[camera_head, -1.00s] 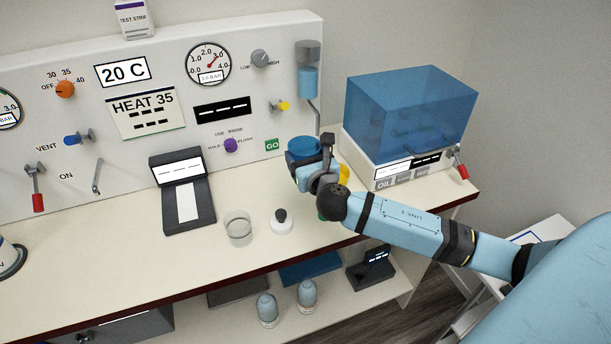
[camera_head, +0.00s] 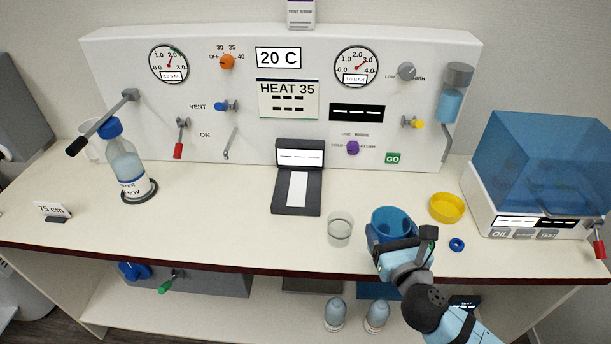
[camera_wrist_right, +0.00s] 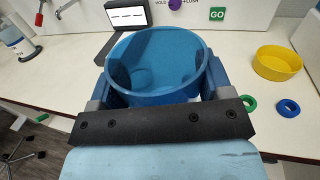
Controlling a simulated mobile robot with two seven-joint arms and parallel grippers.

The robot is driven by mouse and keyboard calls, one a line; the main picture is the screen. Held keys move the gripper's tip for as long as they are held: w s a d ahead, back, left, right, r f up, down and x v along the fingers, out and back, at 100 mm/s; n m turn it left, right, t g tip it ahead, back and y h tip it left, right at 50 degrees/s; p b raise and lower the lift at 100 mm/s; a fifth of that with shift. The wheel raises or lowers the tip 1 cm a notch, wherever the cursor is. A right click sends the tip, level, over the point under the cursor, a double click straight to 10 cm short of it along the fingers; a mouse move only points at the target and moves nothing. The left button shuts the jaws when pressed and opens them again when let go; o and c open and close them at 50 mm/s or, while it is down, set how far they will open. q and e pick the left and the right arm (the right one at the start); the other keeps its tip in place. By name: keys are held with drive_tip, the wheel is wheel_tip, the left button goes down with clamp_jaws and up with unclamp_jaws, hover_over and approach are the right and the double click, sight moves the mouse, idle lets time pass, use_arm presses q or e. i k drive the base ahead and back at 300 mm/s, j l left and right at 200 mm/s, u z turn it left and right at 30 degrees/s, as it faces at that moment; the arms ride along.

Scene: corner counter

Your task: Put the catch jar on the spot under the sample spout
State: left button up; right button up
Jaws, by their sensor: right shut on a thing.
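My right gripper (camera_head: 392,240) is shut on an open blue jar (camera_head: 391,220), which it holds upright near the front of the counter. I take this to be the catch jar. In the right wrist view the jar (camera_wrist_right: 157,62) sits between the fingers, and it looks empty. A blue-filled cylinder (camera_head: 452,104) hangs at the right end of the panel, with a thin grey spout (camera_head: 447,150) below it. The counter under the spout is bare, and I see no clear mark there. The jar is in front and to the left of it. My left gripper is not in view.
A clear glass (camera_head: 340,229) is close left of the jar. A blue-hooded box (camera_head: 550,165) stands at the right. A green ring (camera_wrist_right: 249,103) shows in the wrist view.

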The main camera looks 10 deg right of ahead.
sight(234, 190)
drive_tip(key=i+j, duration=0.4)
drive_tip(key=j, duration=0.2)
drive_tip(key=i+j+u, duration=0.1)
drive_tip(key=i+j, duration=0.35)
drive_tip(key=j, duration=0.1)
